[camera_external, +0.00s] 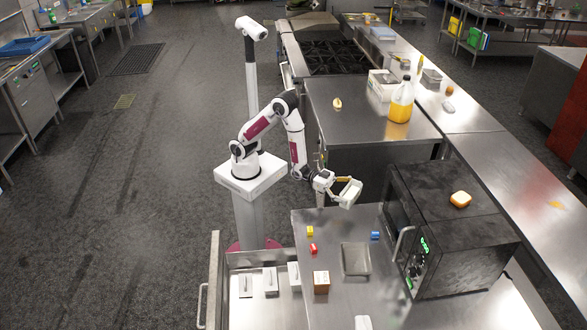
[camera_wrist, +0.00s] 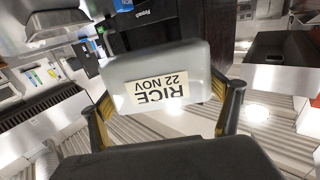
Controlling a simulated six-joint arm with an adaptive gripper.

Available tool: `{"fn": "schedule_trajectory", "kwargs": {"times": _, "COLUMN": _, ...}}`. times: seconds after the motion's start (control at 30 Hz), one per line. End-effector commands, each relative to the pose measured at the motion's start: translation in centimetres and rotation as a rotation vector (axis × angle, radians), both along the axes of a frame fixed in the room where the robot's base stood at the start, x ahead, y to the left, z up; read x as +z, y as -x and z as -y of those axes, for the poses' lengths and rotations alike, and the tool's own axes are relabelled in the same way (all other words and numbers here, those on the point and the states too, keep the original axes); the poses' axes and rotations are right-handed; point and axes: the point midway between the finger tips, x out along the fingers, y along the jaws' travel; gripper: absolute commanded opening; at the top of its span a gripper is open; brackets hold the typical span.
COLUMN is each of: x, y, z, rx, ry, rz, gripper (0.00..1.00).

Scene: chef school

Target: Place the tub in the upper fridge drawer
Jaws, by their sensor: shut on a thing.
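The tub (camera_wrist: 150,62) is a white lidded box with a label that reads RICE 22 NOV, upside down in the wrist view. In the external view the tub (camera_external: 351,194) is small and pale, held tilted above the back edge of the steel counter. My gripper (camera_external: 340,187) is shut on it, with one finger on each side in the wrist view. An open drawer (camera_external: 236,262) at the counter's left side holds several white boxes. I cannot tell for certain that it is the upper fridge drawer.
Small yellow (camera_external: 310,230), red (camera_external: 313,248) and blue (camera_external: 375,236) items, a steel tray (camera_external: 356,259) and a brown-sided box (camera_external: 321,282) lie on the counter.

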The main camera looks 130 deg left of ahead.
Motion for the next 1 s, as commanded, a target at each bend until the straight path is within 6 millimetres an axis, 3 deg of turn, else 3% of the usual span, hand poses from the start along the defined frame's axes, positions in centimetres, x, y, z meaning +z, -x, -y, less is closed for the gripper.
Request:
{"fn": "schedule_trajectory", "kwargs": {"times": 0.2, "x": 0.3, "y": 0.9, "z": 3.9, "rx": -0.037, "ry": 0.000, "rz": 0.003, "gripper": 0.57}}
{"fn": "schedule_trajectory", "kwargs": {"times": 0.4, "x": 0.7, "y": 0.8, "z": 5.7, "rx": -0.070, "ry": 0.000, "rz": 0.004, "gripper": 0.57}}
{"fn": "schedule_trajectory", "kwargs": {"times": 1.0, "x": 0.7, "y": 0.8, "z": 5.9, "rx": -0.074, "ry": 0.000, "rz": 0.003, "gripper": 0.57}}
